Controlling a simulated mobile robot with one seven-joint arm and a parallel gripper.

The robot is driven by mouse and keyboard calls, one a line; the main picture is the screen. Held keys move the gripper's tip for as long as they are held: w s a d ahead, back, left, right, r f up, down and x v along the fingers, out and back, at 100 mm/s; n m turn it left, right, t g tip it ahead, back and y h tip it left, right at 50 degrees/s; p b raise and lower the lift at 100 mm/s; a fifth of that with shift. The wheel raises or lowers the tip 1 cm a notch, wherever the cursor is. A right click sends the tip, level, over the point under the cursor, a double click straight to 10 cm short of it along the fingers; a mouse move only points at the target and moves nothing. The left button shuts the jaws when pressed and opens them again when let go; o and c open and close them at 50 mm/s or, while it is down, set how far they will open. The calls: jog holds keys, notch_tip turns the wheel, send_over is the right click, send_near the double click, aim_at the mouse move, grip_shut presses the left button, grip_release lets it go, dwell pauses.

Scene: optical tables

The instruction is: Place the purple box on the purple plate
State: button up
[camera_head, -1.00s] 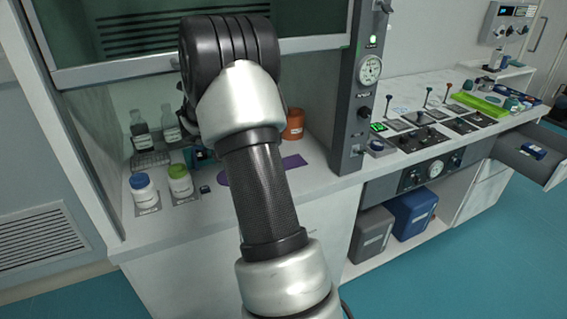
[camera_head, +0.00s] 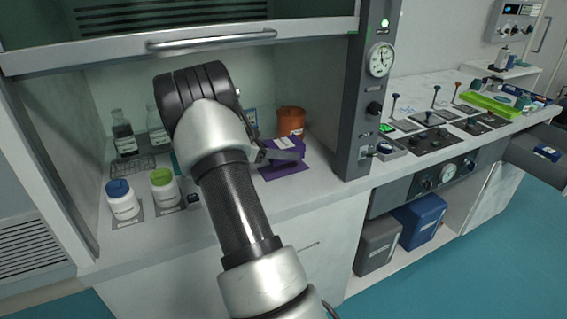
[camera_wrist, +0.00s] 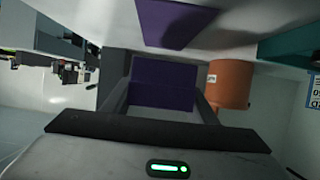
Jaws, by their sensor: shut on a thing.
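The purple box (camera_wrist: 163,88) is between the two fingers of my gripper (camera_wrist: 160,100) in the wrist view. My gripper is shut on it. The purple plate (camera_wrist: 172,20) is flat on the counter at the top of the wrist view, with a visible gap and a dark shadow between it and the box. In the head view the gripper (camera_head: 284,154) reaches right from my arm over the plate (camera_head: 284,173), with the box near it and partly hidden. The height of the box above the plate is hard to tell.
An orange container (camera_head: 291,121) stands just behind the plate; it also shows right of the box in the wrist view (camera_wrist: 231,84). White bottles with blue (camera_head: 122,199) and green (camera_head: 164,190) lids stand left. The grey hood post (camera_head: 364,110) rises to the right. The raised sash (camera_head: 180,40) hangs above.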

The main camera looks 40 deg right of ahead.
aim_at(284, 168)
jog(key=shift+f+b, duration=0.4)
jog(key=shift+f, duration=1.5)
jog(key=shift+f, duration=0.15)
jog(key=o, duration=1.2)
jog(key=p+v, duration=0.2)
jog(key=v, duration=1)
